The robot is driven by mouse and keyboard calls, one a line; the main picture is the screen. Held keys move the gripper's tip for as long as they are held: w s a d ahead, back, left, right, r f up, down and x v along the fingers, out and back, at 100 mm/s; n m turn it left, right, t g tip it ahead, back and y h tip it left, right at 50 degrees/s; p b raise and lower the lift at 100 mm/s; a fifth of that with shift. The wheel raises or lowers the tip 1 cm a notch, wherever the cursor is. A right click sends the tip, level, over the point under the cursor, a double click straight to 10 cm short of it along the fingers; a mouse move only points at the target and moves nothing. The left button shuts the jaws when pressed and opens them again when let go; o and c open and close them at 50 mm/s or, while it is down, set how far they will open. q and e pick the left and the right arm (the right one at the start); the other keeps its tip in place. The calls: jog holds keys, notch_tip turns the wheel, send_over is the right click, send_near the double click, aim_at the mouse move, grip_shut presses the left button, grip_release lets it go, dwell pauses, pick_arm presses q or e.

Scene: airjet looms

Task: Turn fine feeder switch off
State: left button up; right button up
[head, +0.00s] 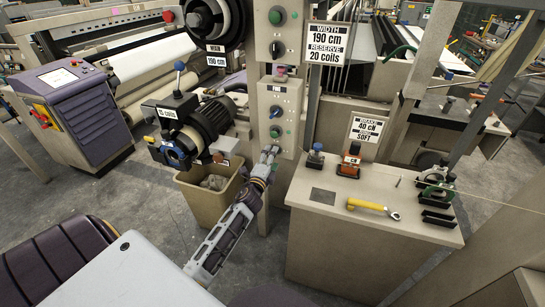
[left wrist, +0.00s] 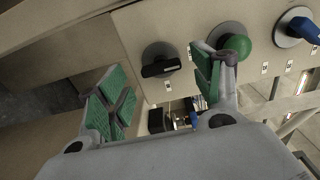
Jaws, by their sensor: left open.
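The fine feeder panel is a pale upright box with a "FINE" label (head: 277,87). It carries a blue knob (head: 275,112) with a green button (head: 275,131) below it. In the left wrist view a black rotary switch (left wrist: 160,66) sits in line with the green button (left wrist: 236,45) and the blue knob (left wrist: 298,27). My left gripper (head: 268,151) is open at the panel's lower end and hides the black switch in the head view. Its fingers (left wrist: 160,72) lie either side of the switch in the left wrist view; contact cannot be told. The right finger overlaps the green button's edge.
A black feeder unit labelled "15 coils" (head: 168,113) stands left of the panel above a beige bin (head: 190,203). A bench (head: 340,237) on the right holds a yellow-handled tool (head: 366,205) and small fittings. Another control panel (head: 276,22) is above.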

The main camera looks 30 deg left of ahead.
pick_arm(q)
jog(key=v, duration=0.9)
jog(key=shift+s, duration=0.25)
jog(key=shift+d, duration=0.1)
jog(key=shift+n, duration=0.5)
dwell(0.3)
